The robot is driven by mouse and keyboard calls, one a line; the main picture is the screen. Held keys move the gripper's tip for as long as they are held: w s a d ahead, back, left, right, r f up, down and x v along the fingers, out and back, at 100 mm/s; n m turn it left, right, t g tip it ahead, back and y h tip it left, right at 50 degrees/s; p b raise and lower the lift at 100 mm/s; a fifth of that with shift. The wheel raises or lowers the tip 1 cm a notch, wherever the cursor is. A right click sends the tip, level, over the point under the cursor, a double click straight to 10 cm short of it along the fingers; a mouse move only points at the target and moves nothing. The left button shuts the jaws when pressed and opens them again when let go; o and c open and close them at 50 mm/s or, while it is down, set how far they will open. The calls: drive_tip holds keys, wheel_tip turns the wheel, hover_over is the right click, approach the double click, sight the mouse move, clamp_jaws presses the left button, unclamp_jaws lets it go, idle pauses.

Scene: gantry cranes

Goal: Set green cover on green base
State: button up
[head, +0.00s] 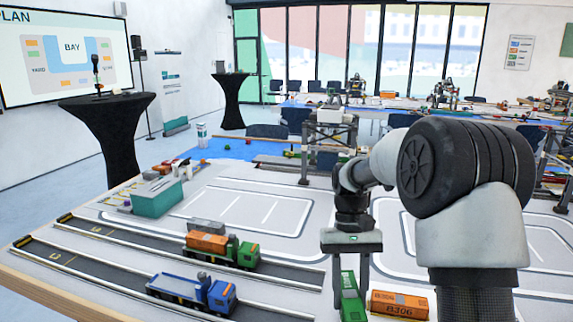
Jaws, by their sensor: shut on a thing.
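My gripper (350,294) points down at the near middle of the table, with one finger on each side of a long green block (349,282). It is shut on this block, which may be the green cover. The block has white lettering on its side, and its lower end lies near the bottom edge of the picture. I cannot tell whether the block touches anything beneath it. No piece can be clearly told as the green base; it may be hidden under the block or out of view.
An orange container (398,305) marked B306 lies just right of the block. A green truck with an orange load (222,248) and a blue truck (192,291) stand on the lanes at left. A teal box (157,198) and a gantry crane (330,135) stand farther back.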

sight(353, 301)
drive_tip(key=r+p, duration=0.3)
drive_tip(key=p, duration=0.3)
drive_tip(key=s+r+p, duration=0.1)
drive_tip(key=r+p, duration=0.3)
drive_tip(key=p, duration=0.2)
drive_tip(key=shift+s+d+r+p, duration=0.15)
drive_tip(key=shift+s+r+p, duration=0.05)
drive_tip(key=shift+p, duration=0.15)
drive_tip(key=r+p, duration=0.1)
drive_tip(key=p, duration=0.2)
drive_tip(key=shift+s+p, duration=0.3)
drive_tip(key=shift+s, duration=0.05)
